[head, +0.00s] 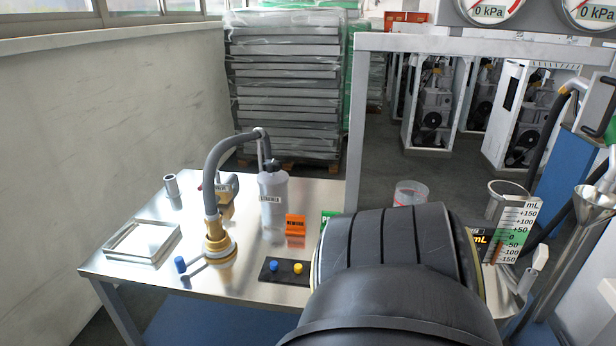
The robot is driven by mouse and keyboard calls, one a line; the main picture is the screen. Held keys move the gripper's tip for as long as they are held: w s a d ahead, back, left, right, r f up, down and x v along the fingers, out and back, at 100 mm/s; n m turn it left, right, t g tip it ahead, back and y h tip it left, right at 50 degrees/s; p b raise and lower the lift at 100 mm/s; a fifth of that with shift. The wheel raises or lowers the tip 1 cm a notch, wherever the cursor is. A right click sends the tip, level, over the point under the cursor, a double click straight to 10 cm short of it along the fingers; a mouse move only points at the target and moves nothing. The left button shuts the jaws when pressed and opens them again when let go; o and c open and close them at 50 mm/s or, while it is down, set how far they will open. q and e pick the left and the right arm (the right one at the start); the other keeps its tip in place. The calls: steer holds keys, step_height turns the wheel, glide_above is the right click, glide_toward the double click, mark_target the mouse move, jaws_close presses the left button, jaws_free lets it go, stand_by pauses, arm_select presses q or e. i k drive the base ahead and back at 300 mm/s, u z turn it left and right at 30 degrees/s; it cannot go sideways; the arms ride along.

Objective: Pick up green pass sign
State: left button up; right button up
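The green pass sign (326,218) stands on the metal table, just right of an orange sign (295,226). Only its left edge shows; a large black link of my own arm hides the rest of it. The letter "P" is partly readable on it. Neither of my grippers shows in the head view, so I cannot see where they are relative to the sign.
A grey post (356,130) rises behind the sign.

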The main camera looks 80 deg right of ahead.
mark_target(326, 216)
steer(key=i, duration=1.05)
steer(key=z, duration=2.15)
